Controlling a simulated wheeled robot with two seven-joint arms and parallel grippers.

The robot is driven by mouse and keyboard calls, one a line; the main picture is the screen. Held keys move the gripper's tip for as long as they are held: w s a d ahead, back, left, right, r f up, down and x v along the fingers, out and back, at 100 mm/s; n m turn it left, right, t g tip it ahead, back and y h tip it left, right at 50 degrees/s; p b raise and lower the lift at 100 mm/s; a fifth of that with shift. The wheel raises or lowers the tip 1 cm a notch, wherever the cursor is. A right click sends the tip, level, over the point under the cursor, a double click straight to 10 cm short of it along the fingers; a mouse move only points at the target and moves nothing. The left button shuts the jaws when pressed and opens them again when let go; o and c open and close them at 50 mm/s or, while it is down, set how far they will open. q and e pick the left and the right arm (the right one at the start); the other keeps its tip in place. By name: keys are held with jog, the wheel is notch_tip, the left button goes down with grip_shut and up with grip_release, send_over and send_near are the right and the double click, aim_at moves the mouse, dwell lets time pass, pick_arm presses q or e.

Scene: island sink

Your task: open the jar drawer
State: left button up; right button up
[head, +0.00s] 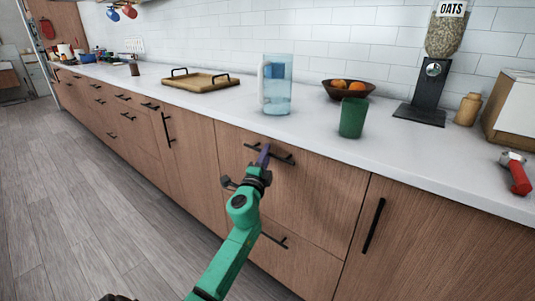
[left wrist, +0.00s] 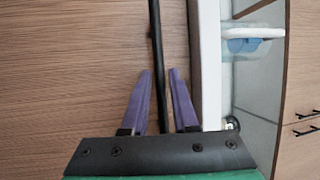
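A wooden drawer front (head: 325,187) with a black bar handle (head: 283,159) sits just under the counter and looks closed. No label marks it as the jar drawer. My left gripper (head: 264,150) is at the middle of this handle, its purple fingers pointing at the drawer front. In the left wrist view, the handle (left wrist: 156,35) runs between the two fingertips (left wrist: 160,71), with a small gap on each side. The fingers are apart and not closed on the bar. My right gripper is not in view.
The white counter (head: 220,105) above holds a blue pitcher (head: 278,85), a green cup (head: 352,117), a fruit bowl (head: 345,90) and a wooden tray (head: 200,82). Another drawer handle (head: 274,240) is below. A door with a vertical handle (head: 374,226) is to the right. The floor (head: 80,200) is clear.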

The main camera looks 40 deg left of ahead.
pick_arm(q)
jog(key=shift+w+a, duration=0.1)
jog(key=shift+w, duration=0.25)
grip_shut()
dwell(1.2)
